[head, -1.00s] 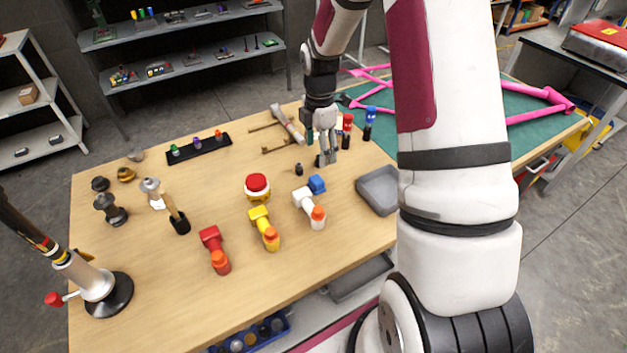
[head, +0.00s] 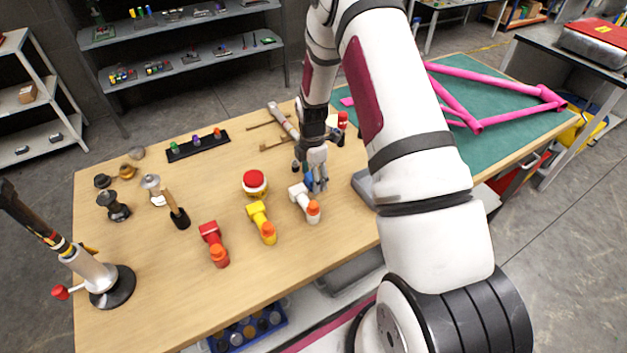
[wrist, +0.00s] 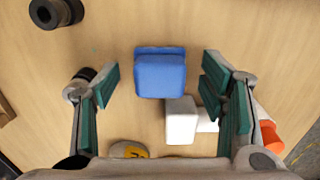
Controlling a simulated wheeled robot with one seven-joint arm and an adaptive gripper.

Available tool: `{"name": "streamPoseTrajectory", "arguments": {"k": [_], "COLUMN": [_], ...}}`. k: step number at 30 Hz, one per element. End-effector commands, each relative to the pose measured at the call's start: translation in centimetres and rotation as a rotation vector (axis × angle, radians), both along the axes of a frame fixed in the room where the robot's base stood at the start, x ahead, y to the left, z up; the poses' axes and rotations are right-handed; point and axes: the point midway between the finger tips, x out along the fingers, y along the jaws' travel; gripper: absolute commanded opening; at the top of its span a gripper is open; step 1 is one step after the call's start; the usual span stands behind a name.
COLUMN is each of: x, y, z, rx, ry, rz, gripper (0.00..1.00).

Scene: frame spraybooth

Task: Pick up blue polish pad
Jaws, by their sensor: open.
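The blue polish pad (wrist: 160,75) is a small blue block on the wooden table, in the upper middle of the wrist view. In the head view the pad (head: 308,182) is partly hidden by my fingers. My gripper (head: 317,186) is over it with the fingers pointing down. In the wrist view my gripper (wrist: 160,104) is open and empty, its green-padded fingers apart on either side of the pad. I cannot tell how far above the table the fingertips are.
A white tool (head: 304,199) with an orange end lies close beside the pad. A yellow tool (head: 261,221), a red tool (head: 213,241) and a red-topped round item (head: 255,182) stand to the left. A grey tray (head: 364,186) is to the right.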

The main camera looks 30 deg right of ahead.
Motion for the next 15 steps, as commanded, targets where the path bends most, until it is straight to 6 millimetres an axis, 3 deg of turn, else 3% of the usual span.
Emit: {"name": "streamPoseTrajectory", "arguments": {"k": [8,11,15], "x": [0.02,0.02,0.02], "y": [0.00,0.00,0.00], "z": [-0.38,-0.37,-0.36], "rx": [0.000,0.000,0.000], "ry": [0.000,0.000,0.000], "rz": [0.001,0.001,0.001], "gripper": [0.65,0.47,0.15]}}
